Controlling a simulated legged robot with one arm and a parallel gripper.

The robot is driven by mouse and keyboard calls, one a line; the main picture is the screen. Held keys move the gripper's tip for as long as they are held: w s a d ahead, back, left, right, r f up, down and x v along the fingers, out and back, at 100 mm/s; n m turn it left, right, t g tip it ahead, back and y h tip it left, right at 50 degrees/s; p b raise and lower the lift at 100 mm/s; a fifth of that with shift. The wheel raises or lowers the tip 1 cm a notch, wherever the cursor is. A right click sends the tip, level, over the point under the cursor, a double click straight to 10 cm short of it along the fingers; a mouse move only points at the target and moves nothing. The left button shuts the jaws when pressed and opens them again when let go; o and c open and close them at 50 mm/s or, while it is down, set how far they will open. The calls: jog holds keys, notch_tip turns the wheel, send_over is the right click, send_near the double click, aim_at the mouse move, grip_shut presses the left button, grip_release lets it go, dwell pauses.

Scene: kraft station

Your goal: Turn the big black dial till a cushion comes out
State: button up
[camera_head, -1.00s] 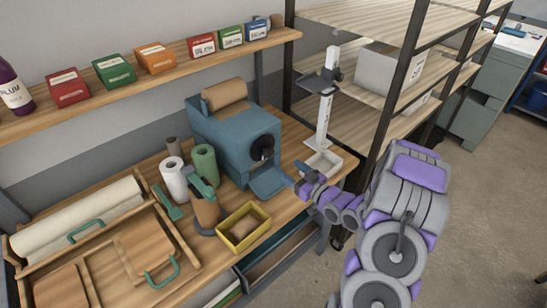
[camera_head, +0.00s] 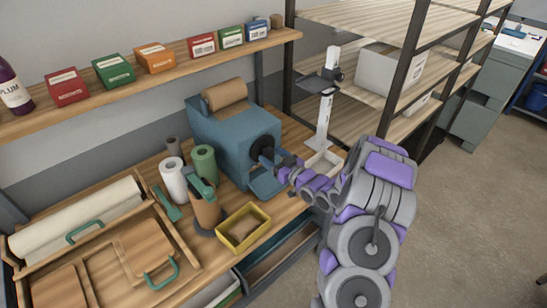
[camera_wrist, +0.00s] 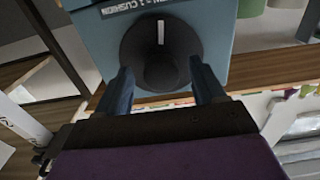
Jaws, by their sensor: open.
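The blue cushion machine (camera_head: 215,130) stands on the wooden bench with a roll of brown paper (camera_head: 224,94) on top. Its big black dial (camera_head: 262,147) is on the front face; in the wrist view the dial (camera_wrist: 160,48) has a white mark pointing straight up in the picture. My gripper (camera_head: 280,165) is right in front of the dial. In the wrist view my gripper (camera_wrist: 160,85) is open, its two blue fingers on either side of the dial's knob; I cannot tell whether they touch it. The machine's tray (camera_head: 268,183) below the dial looks empty.
A yellow bin (camera_head: 244,228) with a brown item in it stands near the bench's front edge. A tape dispenser (camera_head: 206,208) and white and green rolls (camera_head: 205,162) stand left of the machine. A white stand (camera_head: 326,110) rises behind my gripper.

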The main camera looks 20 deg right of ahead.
jog(key=c, duration=1.1)
jog(key=shift+o, duration=0.2)
